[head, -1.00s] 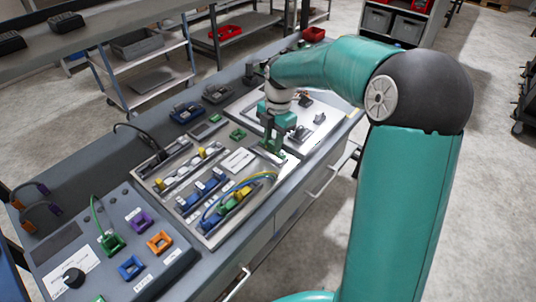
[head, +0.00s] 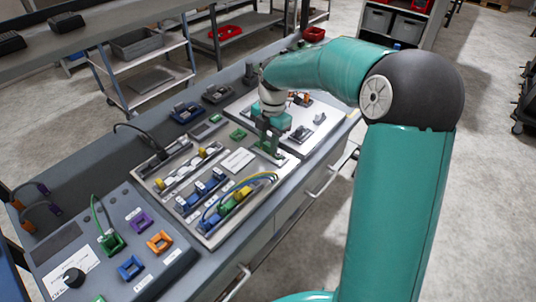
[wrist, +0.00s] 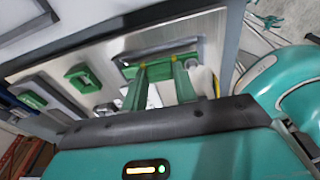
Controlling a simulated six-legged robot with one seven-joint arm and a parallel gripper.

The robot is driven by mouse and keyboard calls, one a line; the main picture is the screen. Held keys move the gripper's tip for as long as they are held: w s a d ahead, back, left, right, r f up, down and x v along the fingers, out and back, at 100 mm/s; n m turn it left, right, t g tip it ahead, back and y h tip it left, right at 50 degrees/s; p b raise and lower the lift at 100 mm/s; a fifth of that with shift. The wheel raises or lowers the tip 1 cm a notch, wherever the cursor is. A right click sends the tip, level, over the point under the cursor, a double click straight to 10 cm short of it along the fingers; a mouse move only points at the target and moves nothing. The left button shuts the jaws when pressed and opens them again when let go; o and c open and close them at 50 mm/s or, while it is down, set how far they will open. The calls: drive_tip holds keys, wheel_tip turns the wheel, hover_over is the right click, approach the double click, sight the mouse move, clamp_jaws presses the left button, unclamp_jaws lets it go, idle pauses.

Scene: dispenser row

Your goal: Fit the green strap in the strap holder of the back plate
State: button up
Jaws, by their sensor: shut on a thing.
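The strap lies close over a grey metal surface. A green piece also shows low at the fingertips in the head view. I cannot make out the strap holder, nor whether the strap sits in it.
A green square frame (head: 238,133) lies left of my gripper. A grey panel (head: 75,235) with coloured sockets fills the near left. Blue-grey parts stand at the back edge.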

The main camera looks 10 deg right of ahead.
sight(269, 144)
drive_tip(key=shift+f, duration=0.2)
drive_tip(key=shift+f, duration=0.3)
idle(0.3)
drive_tip(key=o, duration=1.2)
drive_tip(key=shift+o, duration=0.2)
drive_tip(key=shift+r, duration=3.55)
drive_tip(key=shift+r, duration=0.1)
wheel_tip(269, 144, up, 14)
drive_tip(key=d, duration=0.1)
drive_tip(key=shift+w+d+f, duration=0.2)
drive_tip(key=shift+w+f, duration=0.05)
drive_tip(key=shift+w, duration=0.2)
